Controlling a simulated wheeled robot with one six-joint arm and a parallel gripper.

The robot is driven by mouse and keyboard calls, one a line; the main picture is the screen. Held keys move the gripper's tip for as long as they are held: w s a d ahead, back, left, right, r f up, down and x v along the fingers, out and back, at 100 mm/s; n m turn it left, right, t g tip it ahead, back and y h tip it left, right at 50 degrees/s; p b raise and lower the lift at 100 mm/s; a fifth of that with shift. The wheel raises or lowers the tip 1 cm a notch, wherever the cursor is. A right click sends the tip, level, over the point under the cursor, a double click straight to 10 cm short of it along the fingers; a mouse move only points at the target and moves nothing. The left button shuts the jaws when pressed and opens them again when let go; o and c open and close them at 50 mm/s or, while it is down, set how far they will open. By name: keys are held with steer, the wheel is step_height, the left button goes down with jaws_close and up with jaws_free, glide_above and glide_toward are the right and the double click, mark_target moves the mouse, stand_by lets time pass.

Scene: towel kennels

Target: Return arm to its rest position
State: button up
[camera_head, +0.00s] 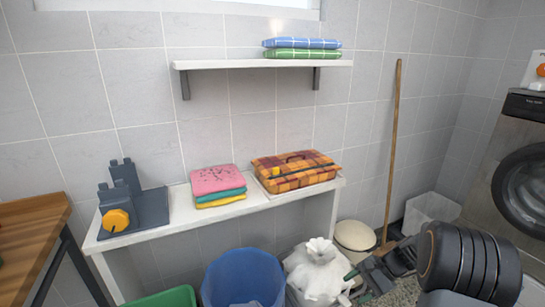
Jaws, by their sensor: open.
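My arm reaches in from the lower right, and my dark gripper (368,276) is at its end, low beside a white knotted bag (318,270). The gripper is open, and I see no towel in it. Folded towels in pink, teal and yellow (219,186) lie stacked on the white bench (160,231). An orange plaid folded bundle (295,171) with a dark handle and a yellow tag lies to their right on a pale tray.
A dark slate device with an orange knob (117,220) stands on the bench's left end. A blue bin (243,278) and a green container (165,298) stand in front. A wooden pole (392,150) leans on the wall. A washing machine (515,150) is at right, a wooden table (30,235) at left.

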steer(key=s+a+r+n+t+h+p, duration=0.1)
steer(key=s+a+r+n+h+p, duration=0.1)
steer(key=r, duration=0.8)
steer(key=s+a+r+n+t+h+p, duration=0.1)
steer(key=s+a+r+n+h+p, duration=0.2)
steer(key=s+r+n+p, duration=0.3)
steer(key=s+a+r+n+t+h+p, duration=0.2)
steer(key=r+p, duration=0.6)
steer(key=r, duration=0.7)
steer(key=shift+s+a+n+h, duration=0.45)
steer(key=shift+s+n+h, duration=0.6)
steer(key=shift+s, duration=0.8)
